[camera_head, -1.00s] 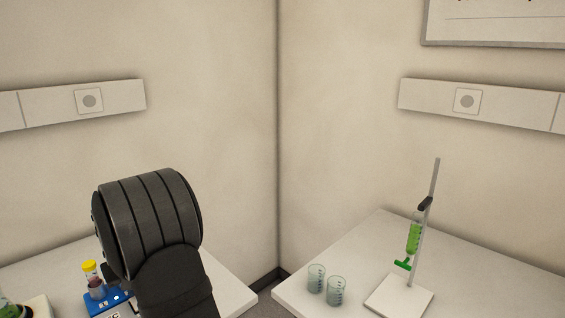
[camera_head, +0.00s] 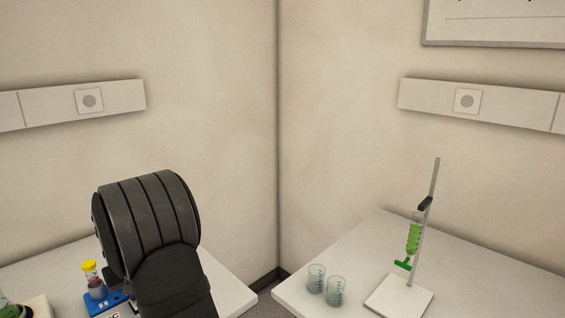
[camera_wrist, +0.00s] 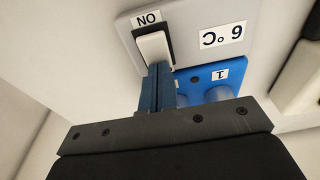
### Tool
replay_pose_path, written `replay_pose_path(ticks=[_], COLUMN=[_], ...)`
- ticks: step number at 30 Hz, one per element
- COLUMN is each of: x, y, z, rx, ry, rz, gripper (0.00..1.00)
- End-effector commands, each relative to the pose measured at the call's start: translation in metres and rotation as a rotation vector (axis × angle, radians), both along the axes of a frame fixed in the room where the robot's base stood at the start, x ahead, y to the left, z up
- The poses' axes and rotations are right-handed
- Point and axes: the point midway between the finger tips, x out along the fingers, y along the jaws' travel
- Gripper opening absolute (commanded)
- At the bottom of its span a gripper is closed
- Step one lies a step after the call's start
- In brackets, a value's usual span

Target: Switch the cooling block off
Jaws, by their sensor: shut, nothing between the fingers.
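The cooling block shows in the wrist view as a grey housing (camera_wrist: 190,25) with a blue part (camera_wrist: 205,75) marked 1. The housing bears an upside-down "6 °C" label (camera_wrist: 222,34) and a white rocker switch (camera_wrist: 152,46) in a black frame, with an "ON" label (camera_wrist: 149,18) beside it. My gripper (camera_wrist: 158,70) is shut and empty, its blue fingertips at the switch's near edge. I cannot tell whether they touch it. In the head view the blue block (camera_head: 97,303) shows at the lower left, partly hidden by my arm, holding a yellow-capped tube (camera_head: 91,274).
A white device (camera_head: 38,307) stands left of the block. On the right table (camera_head: 385,235) are two beakers (camera_head: 336,291) and a stand (camera_head: 400,297) with a green-filled burette (camera_head: 414,235). A gap separates the two tables. A pale object (camera_wrist: 298,80) shows at the wrist view's right edge.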

Motion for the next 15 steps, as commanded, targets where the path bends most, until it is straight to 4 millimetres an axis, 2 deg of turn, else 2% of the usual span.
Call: replay_pose_path(ticks=[5, 15], x=[0.000, 0.000], y=[0.000, 0.000], z=[0.004, 0.032], rx=[-0.002, -0.001], ry=[0.002, 0.001], rz=[0.000, 0.000], gripper=[0.00, 0.00])
